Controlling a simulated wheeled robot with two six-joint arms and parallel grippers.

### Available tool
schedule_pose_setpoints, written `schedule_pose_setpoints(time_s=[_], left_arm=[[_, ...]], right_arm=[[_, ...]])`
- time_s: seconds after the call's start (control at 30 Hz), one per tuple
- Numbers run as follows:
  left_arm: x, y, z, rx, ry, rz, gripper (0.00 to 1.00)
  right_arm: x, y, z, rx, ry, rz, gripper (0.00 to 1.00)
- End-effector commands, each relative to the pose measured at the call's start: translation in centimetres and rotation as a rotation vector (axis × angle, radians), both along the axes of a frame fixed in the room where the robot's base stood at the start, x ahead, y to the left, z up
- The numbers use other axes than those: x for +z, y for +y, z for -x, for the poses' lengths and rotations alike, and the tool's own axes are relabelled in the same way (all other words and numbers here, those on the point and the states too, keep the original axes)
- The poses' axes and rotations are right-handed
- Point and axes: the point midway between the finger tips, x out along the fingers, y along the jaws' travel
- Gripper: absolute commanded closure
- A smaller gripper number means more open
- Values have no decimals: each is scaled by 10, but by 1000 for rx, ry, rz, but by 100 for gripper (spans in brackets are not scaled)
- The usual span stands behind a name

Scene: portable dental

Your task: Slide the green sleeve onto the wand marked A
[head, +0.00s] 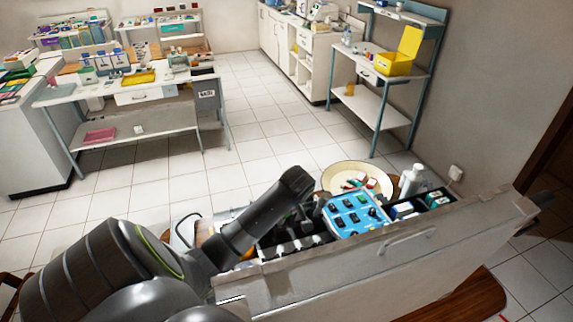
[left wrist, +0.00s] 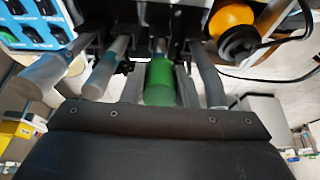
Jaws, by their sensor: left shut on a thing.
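The green sleeve (left wrist: 160,80) is upright in the middle of the left wrist view. No letter A is readable. In the head view my left arm hides the sleeve and gripper fingers. My right gripper is not in view.
The white dental case (head: 350,265) stands open close by, with a blue control panel (head: 355,214) and bottles (head: 410,180) at its right. An orange-capped part (left wrist: 232,22) and black cables are near the gripper's right.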

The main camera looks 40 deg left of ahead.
Motion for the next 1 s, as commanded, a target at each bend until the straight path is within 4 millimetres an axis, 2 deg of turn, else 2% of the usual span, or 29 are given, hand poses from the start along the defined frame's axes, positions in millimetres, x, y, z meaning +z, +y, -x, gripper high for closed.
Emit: schedule_pose_setpoints(time_s=[0.03,0.07,0.23,0.6,0.93,1.0], left_arm=[[0,0,0,0,0,0,94],[0,0,0,0,0,0,69],[0,0,0,0,0,0,48],[5,-2,0,1,-2,0,48],[47,-19,9,-2,-3,-2,48],[60,-22,11,-2,-2,0,48]], right_arm=[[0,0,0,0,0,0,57],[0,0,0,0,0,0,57],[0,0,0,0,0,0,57],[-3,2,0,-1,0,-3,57],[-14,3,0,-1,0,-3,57],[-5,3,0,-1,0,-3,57]])
